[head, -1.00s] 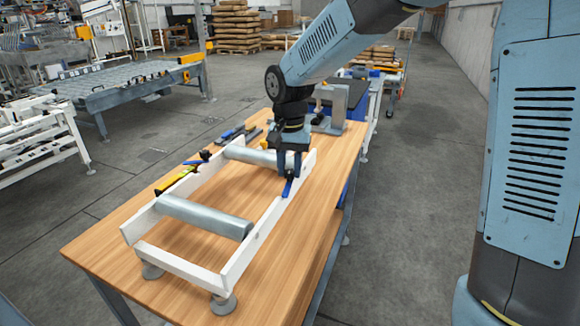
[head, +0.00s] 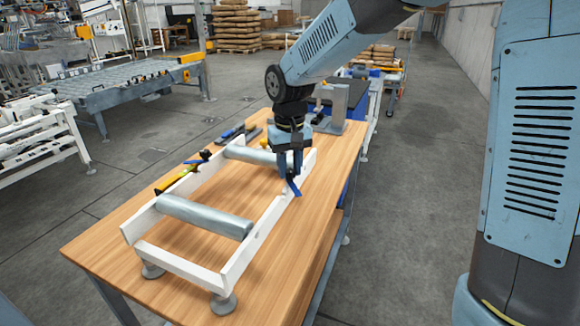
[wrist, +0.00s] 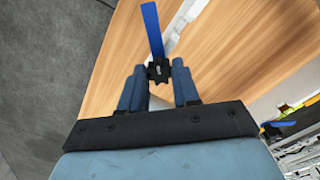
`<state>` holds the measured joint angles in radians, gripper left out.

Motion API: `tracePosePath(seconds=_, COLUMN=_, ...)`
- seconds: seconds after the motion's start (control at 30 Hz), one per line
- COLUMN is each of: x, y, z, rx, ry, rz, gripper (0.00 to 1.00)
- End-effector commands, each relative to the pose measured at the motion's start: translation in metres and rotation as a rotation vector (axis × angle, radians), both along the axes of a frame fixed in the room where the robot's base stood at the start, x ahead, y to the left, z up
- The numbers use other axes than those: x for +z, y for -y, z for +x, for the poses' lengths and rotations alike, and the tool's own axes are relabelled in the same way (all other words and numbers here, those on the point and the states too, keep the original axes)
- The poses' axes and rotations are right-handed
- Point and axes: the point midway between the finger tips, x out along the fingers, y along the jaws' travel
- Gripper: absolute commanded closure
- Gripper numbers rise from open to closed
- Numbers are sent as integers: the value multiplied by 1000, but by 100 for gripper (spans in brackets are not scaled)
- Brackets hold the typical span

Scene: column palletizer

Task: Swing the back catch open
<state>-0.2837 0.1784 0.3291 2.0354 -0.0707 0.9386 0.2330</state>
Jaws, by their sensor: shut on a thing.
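The catch, a blue lever with a black star-shaped hub (wrist: 158,71), sits on the right rail of the white roller frame (head: 255,240), near its far end. Its blue lever (head: 294,187) points down and right over the wooden table in the head view. In the wrist view the lever (wrist: 152,30) points up, away from my fingers. My gripper (head: 290,168) comes down from above and is shut on the hub; its two blue fingers (wrist: 158,82) flank it in the wrist view. The fingers hide much of the hub in the head view.
Two grey rollers (head: 205,217) span the frame. Another blue and black piece (head: 203,156) and a yellow level (head: 175,181) are by the left rail. Loose tools (head: 238,132) and a grey bracket (head: 340,105) are at the back. The table's right side is clear.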

Motion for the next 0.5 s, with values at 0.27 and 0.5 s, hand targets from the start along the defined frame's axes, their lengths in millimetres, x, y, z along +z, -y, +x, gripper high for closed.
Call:
tracePosePath(seconds=0.27, x=0, y=0, z=0, rx=139, ry=1, rz=1, gripper=99)
tracePosePath(seconds=0.5, x=0, y=0, z=0, rx=189, ry=1, rz=1, gripper=99)
